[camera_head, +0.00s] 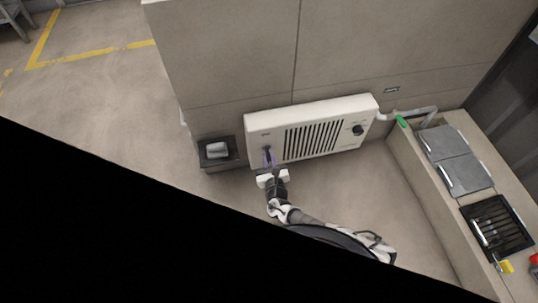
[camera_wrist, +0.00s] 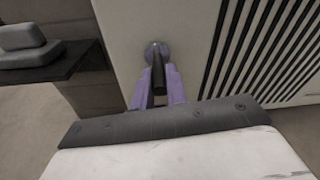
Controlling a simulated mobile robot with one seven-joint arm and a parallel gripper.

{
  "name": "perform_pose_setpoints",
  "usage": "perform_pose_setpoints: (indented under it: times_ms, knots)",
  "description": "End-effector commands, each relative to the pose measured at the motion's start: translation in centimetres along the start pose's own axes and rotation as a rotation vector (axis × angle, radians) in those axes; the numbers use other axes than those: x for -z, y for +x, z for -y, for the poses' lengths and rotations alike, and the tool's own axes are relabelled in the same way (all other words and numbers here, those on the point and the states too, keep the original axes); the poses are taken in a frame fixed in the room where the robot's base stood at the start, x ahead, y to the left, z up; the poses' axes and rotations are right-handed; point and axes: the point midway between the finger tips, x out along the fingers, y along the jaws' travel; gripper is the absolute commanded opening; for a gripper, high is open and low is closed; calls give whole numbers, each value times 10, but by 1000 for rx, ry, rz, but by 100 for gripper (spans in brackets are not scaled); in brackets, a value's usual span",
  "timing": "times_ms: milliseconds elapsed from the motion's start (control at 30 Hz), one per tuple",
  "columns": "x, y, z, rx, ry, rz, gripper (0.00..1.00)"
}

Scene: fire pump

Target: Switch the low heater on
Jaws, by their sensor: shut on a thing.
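The low heater (camera_head: 320,133) is a white wall panel with dark vertical slots, low on the grey wall. Its left end carries a dark lever or switch handle, and its right end a round black knob (camera_head: 358,130). My gripper (camera_head: 269,160) is at the heater's left end. In the wrist view, the purple fingers of my gripper (camera_wrist: 158,92) are shut on the dark switch handle (camera_wrist: 159,68), one finger on each side. The handle stands out from a round mount on the white panel. The handle's lower end is partly hidden between the fingers.
A dark shelf (camera_head: 234,155) with a grey block (camera_head: 216,149) on it is just left of the heater. A counter (camera_head: 420,175) with grey lids and a black tray (camera_head: 497,226) runs along the right. Open floor lies at the left.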

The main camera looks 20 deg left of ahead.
Motion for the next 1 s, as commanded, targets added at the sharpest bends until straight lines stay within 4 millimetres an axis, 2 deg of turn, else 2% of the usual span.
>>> perform_pose_setpoints:
  times_ms: [33,300,700,1000]
  knots:
    - [-11,-1,2,-4,0,-24,0]
    - [-22,-3,4,-35,-11,-184,0]
    - [-29,-3,5,-80,-28,-418,0]
    - [-30,-2,5,-101,-36,-532,0]
